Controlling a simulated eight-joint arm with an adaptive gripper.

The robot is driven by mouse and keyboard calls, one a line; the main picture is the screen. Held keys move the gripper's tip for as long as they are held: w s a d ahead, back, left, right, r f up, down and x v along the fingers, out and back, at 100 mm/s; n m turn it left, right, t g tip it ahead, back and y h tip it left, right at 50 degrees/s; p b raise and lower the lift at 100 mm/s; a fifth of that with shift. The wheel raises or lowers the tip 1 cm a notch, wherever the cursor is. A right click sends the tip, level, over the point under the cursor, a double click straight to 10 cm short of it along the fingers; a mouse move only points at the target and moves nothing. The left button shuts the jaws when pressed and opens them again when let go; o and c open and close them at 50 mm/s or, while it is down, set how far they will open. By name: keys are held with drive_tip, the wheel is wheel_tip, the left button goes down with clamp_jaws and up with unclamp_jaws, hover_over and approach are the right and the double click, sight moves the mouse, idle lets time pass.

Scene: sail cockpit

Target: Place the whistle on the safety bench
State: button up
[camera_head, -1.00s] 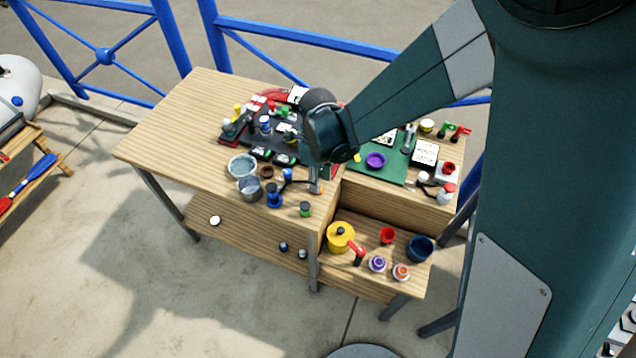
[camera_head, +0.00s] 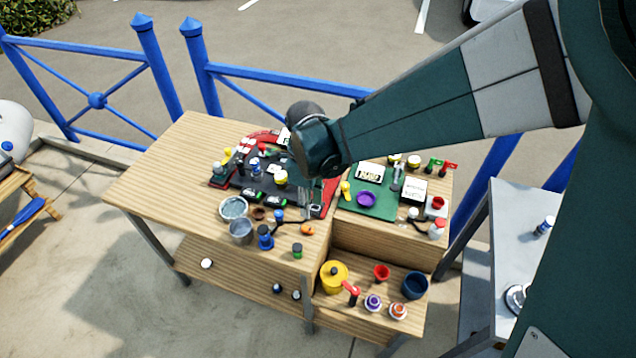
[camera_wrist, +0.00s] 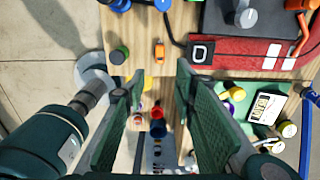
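A small orange object (camera_head: 307,229), which looks like the whistle, lies on the front edge of the upper wooden bench top. It also shows in the wrist view (camera_wrist: 159,50), beyond my fingertips and between their lines. My gripper (camera_wrist: 160,82) is open and empty, with its two green fingers wide apart. In the head view my gripper (camera_head: 312,200) hangs over the bench, just behind the orange object and partly hidden by my arm. No label marks the safety bench. A grey table (camera_head: 478,225) stands at the right and a low wooden bench (camera_head: 15,186) at the left.
A black panel with red edging (camera_head: 318,211) holds several parts. A green mat (camera_head: 384,207) lies to its right. Metal cups (camera_head: 240,231) and a blue bottle (camera_head: 265,238) stand near the orange object. A yellow pot (camera_head: 334,276) stands on the lower shelf.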

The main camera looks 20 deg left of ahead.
idle(0.8)
drive_tip(key=w+d+r+n+t+y, duration=0.15)
drive_tip(key=d+r+n, duration=0.25)
drive_tip(key=d+r, duration=0.55)
drive_tip(key=d+r+n+t, duration=0.2)
drive_tip(key=d+r+n, duration=0.25)
drive_tip(key=d, duration=0.95)
drive_tip(key=s+d+r+n+t, duration=0.1)
drive_tip(key=s+d+n, duration=0.2)
drive_tip(key=d, duration=0.4)
drive_tip(key=s+d+r+n+t+h, duration=0.1)
drive_tip(key=s+d+r+n, duration=0.1)
drive_tip(key=d, duration=0.5)
drive_tip(key=s+d+r+n+t, duration=0.1)
drive_tip(key=s+d+r+n, duration=0.1)
drive_tip(key=s+d+n, duration=0.2)
drive_tip(key=s+d, duration=0.2)
drive_tip(key=shift+d+t, duration=0.35)
drive_tip(key=shift+d, duration=0.05)
